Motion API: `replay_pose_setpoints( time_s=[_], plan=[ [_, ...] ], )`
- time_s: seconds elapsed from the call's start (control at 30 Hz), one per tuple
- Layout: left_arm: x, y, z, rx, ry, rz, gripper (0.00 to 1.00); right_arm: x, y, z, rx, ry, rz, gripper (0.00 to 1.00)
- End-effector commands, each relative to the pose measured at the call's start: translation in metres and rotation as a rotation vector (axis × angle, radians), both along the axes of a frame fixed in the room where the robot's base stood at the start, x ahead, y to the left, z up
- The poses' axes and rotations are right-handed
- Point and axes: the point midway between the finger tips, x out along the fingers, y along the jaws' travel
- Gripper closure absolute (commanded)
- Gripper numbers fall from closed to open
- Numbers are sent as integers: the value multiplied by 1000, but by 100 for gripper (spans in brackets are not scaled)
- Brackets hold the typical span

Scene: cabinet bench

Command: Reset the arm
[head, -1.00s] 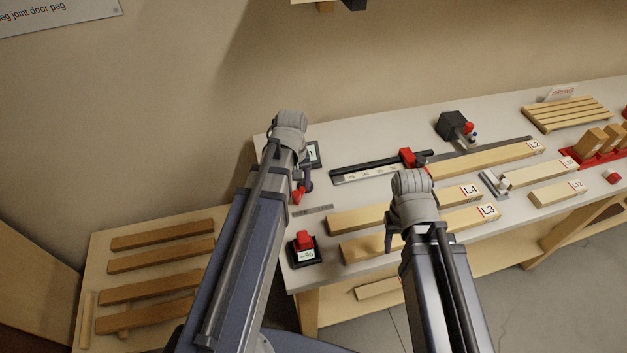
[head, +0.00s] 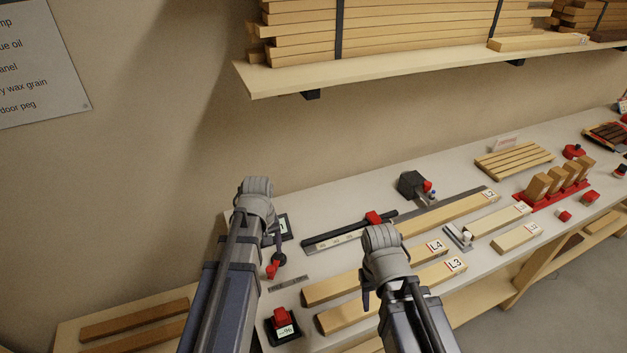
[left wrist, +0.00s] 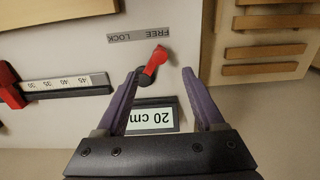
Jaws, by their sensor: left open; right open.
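My left gripper (head: 275,245) hangs over the left end of the white bench (head: 250,310), beside a red lever (head: 272,270). In the left wrist view its two purple fingers (left wrist: 157,95) are apart with nothing held between them. The red lever (left wrist: 156,60) shows just beyond the fingertips, close to the FREE LOCK label (left wrist: 150,35). A display reading 20 cm (left wrist: 153,118) shows between the fingers. My right gripper (head: 368,295) is over the boards marked L4 (head: 325,291) and L3 (head: 440,275). Its fingers are mostly hidden by its wrist, and I see nothing held.
A black rail with a red slider (head: 374,217) and a dark block device (head: 412,184) stand behind the boards. A slatted rack (head: 515,160) and a red peg holder (head: 552,197) are to the right. A shelf of stacked planks (head: 400,65) hangs above.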

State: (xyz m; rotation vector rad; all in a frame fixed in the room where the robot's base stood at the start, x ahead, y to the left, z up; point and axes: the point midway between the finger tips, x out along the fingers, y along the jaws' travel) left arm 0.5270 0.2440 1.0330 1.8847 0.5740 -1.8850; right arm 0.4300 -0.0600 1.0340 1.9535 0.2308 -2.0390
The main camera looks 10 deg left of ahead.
Motion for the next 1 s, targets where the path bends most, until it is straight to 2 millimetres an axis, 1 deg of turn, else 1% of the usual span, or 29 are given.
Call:
replay_pose_setpoints(
  time_s=[0.07, 0.17, 0.27, 0.3, 0.37, 0.4, 0.5, 0.6, 0.7, 0.8, 1.0],
  plan=[
    [0, -1, 0, 0, 0, -3, 30, 0, 0, 0, 0, 0, 0, 50],
    [-5, -14, -3, 4, 4, -51, 30, 0, 0, -3, 0, 0, 0, 50],
    [-16, -47, -10, 16, 13, -187, 30, 0, 0, -10, 0, 0, 0, 50],
    [-23, -63, -13, 23, 19, -260, 30, 0, 0, -13, 0, 0, 0, 50],
    [-34, -88, -17, 34, 28, -375, 30, 0, 0, -17, 0, 0, -1, 50],
    [-42, -104, -20, 41, 34, -451, 30, 0, 0, -20, 0, 0, -1, 50],
    [-62, -136, -25, 59, 48, -623, 30, 0, 0, -26, 0, 0, -1, 50],
    [-79, -160, -29, 73, 58, -764, 30, 0, 0, -30, 0, 0, -1, 50],
    [-90, -175, -31, 84, 67, -859, 30, 0, 0, -32, 0, 0, -1, 50],
    [-96, -182, -32, 89, 72, -910, 30, 0, 0, -33, 0, 0, -1, 50],
    [-97, -184, -31, 90, 74, -926, 30, 0, 0, -33, 0, 0, -1, 50]
  ],
)
